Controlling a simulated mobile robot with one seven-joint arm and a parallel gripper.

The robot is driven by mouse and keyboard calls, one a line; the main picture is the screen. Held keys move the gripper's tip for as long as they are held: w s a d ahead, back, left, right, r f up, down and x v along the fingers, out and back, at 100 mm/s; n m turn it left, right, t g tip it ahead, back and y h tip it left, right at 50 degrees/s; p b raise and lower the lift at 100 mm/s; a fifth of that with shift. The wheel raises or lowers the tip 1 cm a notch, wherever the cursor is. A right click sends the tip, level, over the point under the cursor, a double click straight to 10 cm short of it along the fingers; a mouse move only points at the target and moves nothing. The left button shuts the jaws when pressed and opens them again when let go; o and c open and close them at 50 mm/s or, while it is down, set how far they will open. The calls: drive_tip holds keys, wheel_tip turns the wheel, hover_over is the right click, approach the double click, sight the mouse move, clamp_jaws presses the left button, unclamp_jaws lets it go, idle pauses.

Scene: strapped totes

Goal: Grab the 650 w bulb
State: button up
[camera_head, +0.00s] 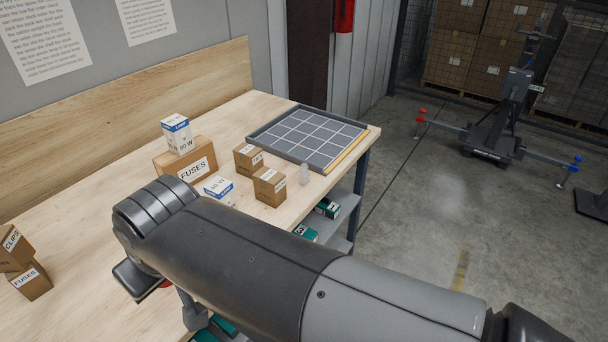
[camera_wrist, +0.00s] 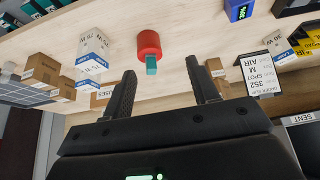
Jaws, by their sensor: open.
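White-and-blue lamp cartons stand on the wooden bench. One (camera_head: 177,136) is on top of a FUSES box in the head view; another (camera_head: 219,188) stands in front of that box. Their wattage looks like two digits, but is hard to read. The wrist view shows a lamp carton (camera_wrist: 94,48) at left and one marked 30 W (camera_wrist: 275,43) at right. I cannot make out a 650 W label. My gripper (camera_wrist: 161,80) is open and empty, its fingers pointing towards a red cylinder with a teal end (camera_wrist: 149,46).
A FUSES box (camera_head: 190,161), small brown boxes (camera_head: 269,187) and a small pale bottle-like item (camera_head: 305,175) stand near a gridded tray (camera_head: 309,137). More brown boxes (camera_head: 30,280) are at left. A printed card (camera_wrist: 259,74) is right of my fingers.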

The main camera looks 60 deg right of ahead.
drive_tip(key=w+d+r+g, duration=0.2)
drive_tip(key=w+d+r, duration=0.1)
drive_tip(key=w+d, duration=0.75)
drive_tip(key=g, duration=0.4)
hover_over(304, 174)
drive_tip(key=w, duration=0.1)
drive_tip(key=shift+n, duration=0.3)
drive_tip(key=f, duration=1.3)
drive_tip(key=shift+d, duration=0.35)
wheel_tip(304, 174, down, 5)
drive_tip(key=shift+r, duration=0.1)
drive_tip(key=shift+s+d+f, duration=0.1)
drive_tip(key=shift+f, duration=1.4)
drive_tip(key=shift+s+d+f, duration=0.1)
drive_tip(key=shift+f, duration=1.35)
